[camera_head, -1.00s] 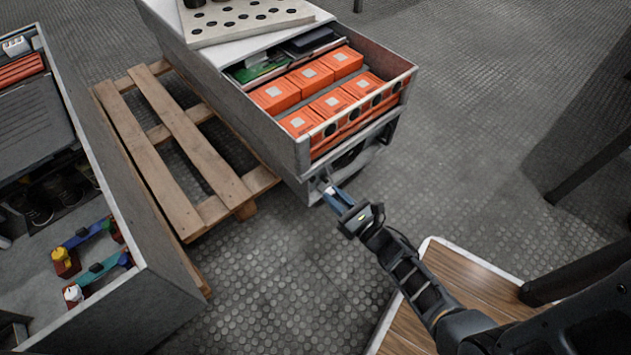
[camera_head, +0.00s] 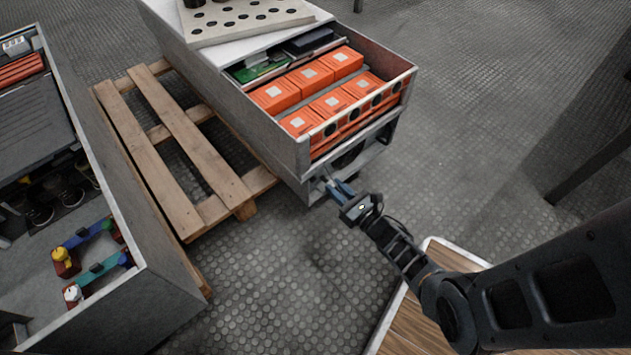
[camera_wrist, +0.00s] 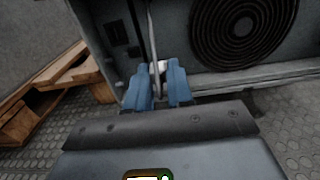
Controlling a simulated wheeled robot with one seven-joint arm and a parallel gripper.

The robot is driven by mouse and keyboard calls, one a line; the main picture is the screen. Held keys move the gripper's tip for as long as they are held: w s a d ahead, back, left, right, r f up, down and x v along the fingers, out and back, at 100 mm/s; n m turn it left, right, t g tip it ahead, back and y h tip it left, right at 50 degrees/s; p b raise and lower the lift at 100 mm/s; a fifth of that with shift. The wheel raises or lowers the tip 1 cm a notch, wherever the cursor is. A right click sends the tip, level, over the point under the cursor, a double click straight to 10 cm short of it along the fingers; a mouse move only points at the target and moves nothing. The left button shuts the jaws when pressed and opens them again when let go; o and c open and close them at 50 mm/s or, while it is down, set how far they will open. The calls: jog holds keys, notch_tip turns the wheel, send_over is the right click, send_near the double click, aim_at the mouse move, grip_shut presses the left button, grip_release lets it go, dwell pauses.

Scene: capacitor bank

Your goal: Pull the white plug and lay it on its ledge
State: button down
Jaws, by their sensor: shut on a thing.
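My gripper (camera_head: 340,191) is at the lower front corner of the grey cabinet (camera_head: 240,110), below the orange blocks. In the wrist view its blue fingers (camera_wrist: 158,88) are shut on the white plug (camera_wrist: 158,68), which shows as a small pale piece between the fingertips. A light cable (camera_wrist: 152,30) runs up from the plug along the cabinet front. The plug's socket and its ledge cannot be made out clearly; the fingers hide part of that corner.
A round fan grille (camera_wrist: 240,28) is right of the fingers. A wooden pallet (camera_head: 180,140) lies left of the cabinet. Several orange blocks (camera_head: 330,95) fill the open top. A second open cabinet (camera_head: 110,200) stands at left. A wood-topped surface (camera_head: 400,325) is at the lower right.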

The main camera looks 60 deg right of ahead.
jog(key=shift+w+d+f, duration=0.15)
jog(key=shift+d, duration=0.1)
jog(key=shift+w, duration=0.1)
jog(key=shift+w+d, duration=0.25)
jog(key=shift+w, duration=0.45)
jog(key=shift+w+d, duration=0.2)
jog(key=shift+w, duration=0.4)
dwell(0.5)
jog(key=c, duration=0.9)
grip_release()
jog(key=shift+p+v, duration=0.45)
jog(key=shift+v, duration=3.5)
